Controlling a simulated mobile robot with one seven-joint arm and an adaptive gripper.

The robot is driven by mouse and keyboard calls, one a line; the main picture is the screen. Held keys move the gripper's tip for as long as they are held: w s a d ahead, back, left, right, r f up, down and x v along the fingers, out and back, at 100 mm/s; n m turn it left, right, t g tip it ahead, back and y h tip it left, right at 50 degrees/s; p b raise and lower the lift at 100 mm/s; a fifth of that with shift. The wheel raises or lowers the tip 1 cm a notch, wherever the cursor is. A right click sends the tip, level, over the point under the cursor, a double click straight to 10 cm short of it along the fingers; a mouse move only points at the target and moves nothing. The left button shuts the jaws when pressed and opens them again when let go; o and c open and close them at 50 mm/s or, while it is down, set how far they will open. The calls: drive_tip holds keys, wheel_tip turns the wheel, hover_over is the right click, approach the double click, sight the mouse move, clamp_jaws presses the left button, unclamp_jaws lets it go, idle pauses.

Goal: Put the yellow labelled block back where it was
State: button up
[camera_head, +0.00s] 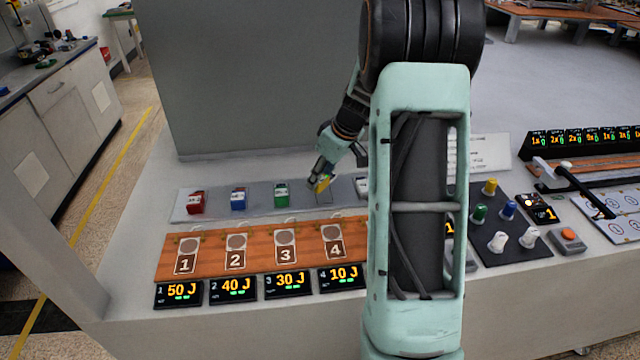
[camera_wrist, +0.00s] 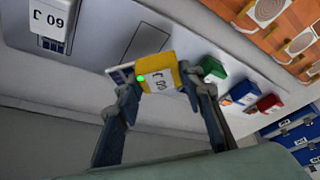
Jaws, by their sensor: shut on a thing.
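The yellow labelled block (camera_wrist: 158,68) is between the two fingertips of my gripper (camera_wrist: 166,90) in the wrist view. Its white label faces the camera and reads upside down. An empty outlined spot (camera_wrist: 146,41) on the strip lies right beside the block in the wrist view. I cannot tell whether the block touches the strip.
Red (camera_head: 196,203), blue (camera_head: 238,199) and green (camera_head: 281,195) blocks stand left on the strip; a white block (camera_head: 361,187) stands right, partly hidden by my arm. A wooden board (camera_head: 210,257) with numbered round pads and displays lies in front.

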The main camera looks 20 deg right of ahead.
sight(323, 179)
wheel_tip(323, 179, down, 3)
drive_tip(key=shift+w+f+p, duration=0.1)
drive_tip(key=shift+p, duration=0.45)
drive_tip(key=shift+f+b, duration=0.35)
drive_tip(key=shift+b, duration=0.05)
drive_tip(key=o, duration=1.3)
drive_tip(key=shift+r, duration=0.1)
drive_tip(key=shift+r, duration=0.15)
drive_tip(key=shift+d+r+p, duration=0.1)
drive_tip(key=shift+r+p, duration=0.1)
drive_tip(key=shift+p, duration=0.15)
drive_tip(key=b+v, duration=0.1)
drive_tip(key=v, duration=1)
drive_tip(key=shift+r, duration=0.3)
